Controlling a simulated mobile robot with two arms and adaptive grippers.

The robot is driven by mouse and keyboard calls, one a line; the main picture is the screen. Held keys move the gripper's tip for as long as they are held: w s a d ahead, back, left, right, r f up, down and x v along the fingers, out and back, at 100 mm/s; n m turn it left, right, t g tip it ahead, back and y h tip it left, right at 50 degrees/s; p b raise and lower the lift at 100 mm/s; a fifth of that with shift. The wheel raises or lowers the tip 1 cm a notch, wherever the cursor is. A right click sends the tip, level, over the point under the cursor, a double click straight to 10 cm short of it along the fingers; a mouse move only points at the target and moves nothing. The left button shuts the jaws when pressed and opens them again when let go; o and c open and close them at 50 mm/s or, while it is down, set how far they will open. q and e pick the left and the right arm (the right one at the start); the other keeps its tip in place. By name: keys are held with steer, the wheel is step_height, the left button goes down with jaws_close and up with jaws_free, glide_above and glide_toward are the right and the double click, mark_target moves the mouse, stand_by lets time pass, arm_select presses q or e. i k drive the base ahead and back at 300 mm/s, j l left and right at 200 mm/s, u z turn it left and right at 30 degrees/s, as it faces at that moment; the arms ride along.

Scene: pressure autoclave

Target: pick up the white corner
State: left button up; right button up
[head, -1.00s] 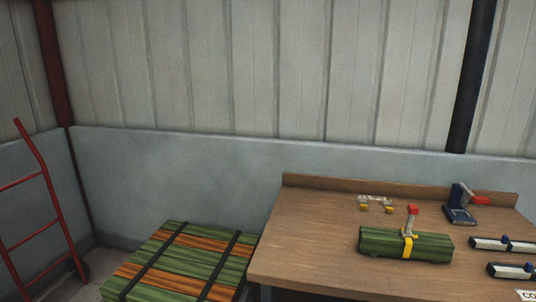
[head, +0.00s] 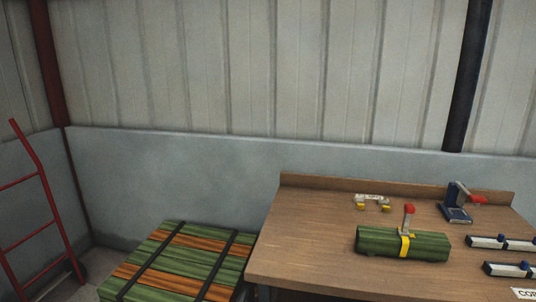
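No piece that I can clearly tell to be the white corner shows in the head view. A small whitish piece with yellow ends (head: 372,201) lies at the back of the wooden table (head: 310,240); its exact shape is too small to tell. A white label (head: 525,293), cut off by the picture's edge, sits at the table's lower right. Neither of my grippers is in view.
A green bundle (head: 428,245) with a yellow strap and red-tipped handle lies on the table. A blue clamp-like tool (head: 456,204) stands behind it. Two white-and-black bars (head: 487,242) lie at right. A strapped green-orange stack (head: 170,270) and red hand truck (head: 45,190) are left.

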mark_target(520, 270)
steer(key=z, duration=1.6)
